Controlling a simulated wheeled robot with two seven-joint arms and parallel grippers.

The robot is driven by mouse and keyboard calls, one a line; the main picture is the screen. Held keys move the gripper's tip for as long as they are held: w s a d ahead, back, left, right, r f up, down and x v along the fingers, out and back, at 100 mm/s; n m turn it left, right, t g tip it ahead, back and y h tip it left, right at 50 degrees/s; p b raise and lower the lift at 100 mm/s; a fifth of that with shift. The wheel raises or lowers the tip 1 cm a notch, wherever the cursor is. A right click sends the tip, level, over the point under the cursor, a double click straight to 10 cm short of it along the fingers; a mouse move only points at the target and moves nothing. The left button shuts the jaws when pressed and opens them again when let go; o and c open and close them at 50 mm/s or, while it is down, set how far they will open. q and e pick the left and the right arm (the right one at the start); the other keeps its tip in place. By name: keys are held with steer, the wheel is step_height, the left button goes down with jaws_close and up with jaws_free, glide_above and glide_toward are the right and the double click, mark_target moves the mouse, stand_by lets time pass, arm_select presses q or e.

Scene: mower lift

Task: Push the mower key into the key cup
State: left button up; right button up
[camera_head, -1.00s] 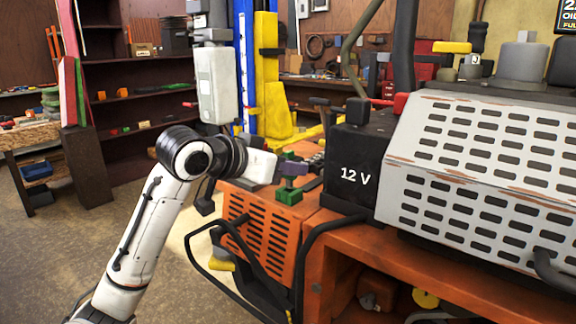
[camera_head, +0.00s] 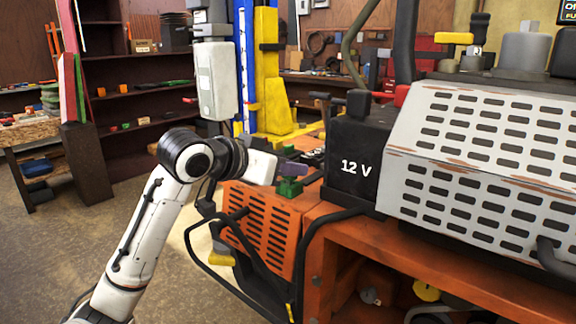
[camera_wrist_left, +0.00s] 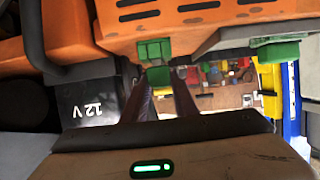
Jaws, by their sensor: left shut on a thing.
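The mower key (camera_wrist_left: 159,78) is a small green piece at the tips of my left gripper (camera_wrist_left: 160,95), between its two dark fingers. In the head view my left gripper (camera_head: 294,170) shows purple-grey fingertips just above a green block on the orange housing, which I take to be the key cup (camera_head: 289,188). In the left wrist view the cup (camera_wrist_left: 154,49) is just past the key. The fingers hide part of the key, and I cannot tell whether it is inside the cup. My right gripper is not in view.
The black 12 V battery (camera_head: 357,160) stands right of my left gripper, close to it. A perforated grey cover (camera_head: 480,160) is farther right. Black bars (camera_head: 310,250) run in front of the orange housing (camera_head: 262,225). A yellow and blue post (camera_head: 268,70) rises behind.

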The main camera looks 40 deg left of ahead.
arm_select(q)
steer(key=shift+f, duration=0.35)
steer(key=o, duration=1.1)
steer(key=d+v, duration=0.1)
steer(key=v, duration=0.9)
steer(key=shift+s+a+b, duration=0.2)
steer(key=shift+a+b, duration=0.2)
steer(key=shift+a, duration=0.05)
